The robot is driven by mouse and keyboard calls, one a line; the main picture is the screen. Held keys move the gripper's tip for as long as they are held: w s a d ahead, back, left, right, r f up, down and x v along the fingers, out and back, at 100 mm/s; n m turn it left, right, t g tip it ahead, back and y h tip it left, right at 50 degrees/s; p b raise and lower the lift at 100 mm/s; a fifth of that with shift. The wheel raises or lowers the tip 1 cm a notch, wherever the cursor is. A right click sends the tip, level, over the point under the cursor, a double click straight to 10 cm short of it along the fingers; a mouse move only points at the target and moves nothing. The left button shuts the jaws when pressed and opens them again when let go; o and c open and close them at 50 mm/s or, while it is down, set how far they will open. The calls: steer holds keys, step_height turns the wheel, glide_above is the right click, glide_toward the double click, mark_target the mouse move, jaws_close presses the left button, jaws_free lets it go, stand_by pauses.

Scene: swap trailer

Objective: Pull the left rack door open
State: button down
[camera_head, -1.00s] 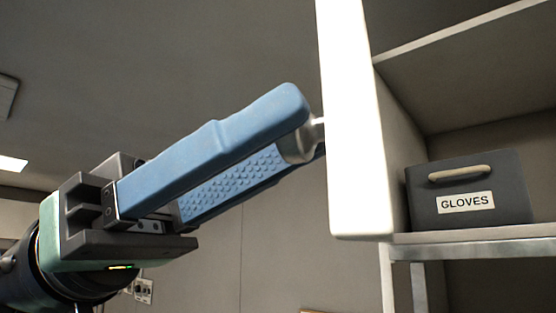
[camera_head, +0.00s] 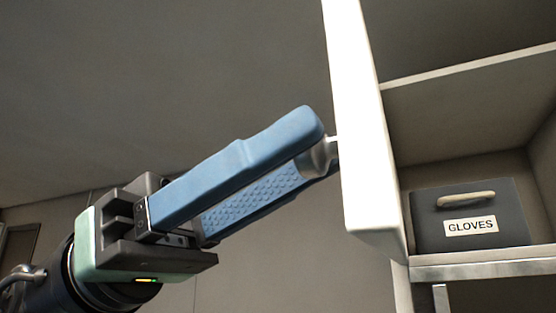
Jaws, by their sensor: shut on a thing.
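The left rack door (camera_head: 362,135) is a white panel seen nearly edge-on, standing open from the rack, with the shelf interior showing to its right. A short metal handle (camera_head: 318,157) sticks out from the door's left face. My gripper (camera_head: 312,150), with two long blue padded fingers, comes in from the lower left and is shut on this handle. The fingertips hide most of the handle and sit close to the door's face. The door's hinge cannot be made out.
Inside the rack (camera_head: 470,130), a dark grey box labelled GLOVES (camera_head: 470,215) with a pale handle sits on a shelf (camera_head: 485,265). The space left of the door, around my arm, is clear in front of a plain grey wall (camera_head: 120,100).

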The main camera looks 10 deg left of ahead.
stand_by(0.4)
steer(key=c, duration=0.5)
jaws_free()
steer(key=shift+c, duration=0.2)
steer(key=shift+a, duration=0.1)
steer(key=b+v, duration=0.2)
steer(key=v, duration=1)
steer(key=shift+a+f, duration=0.2)
steer(key=shift+a, duration=0.1)
steer(key=shift+w, duration=0.1)
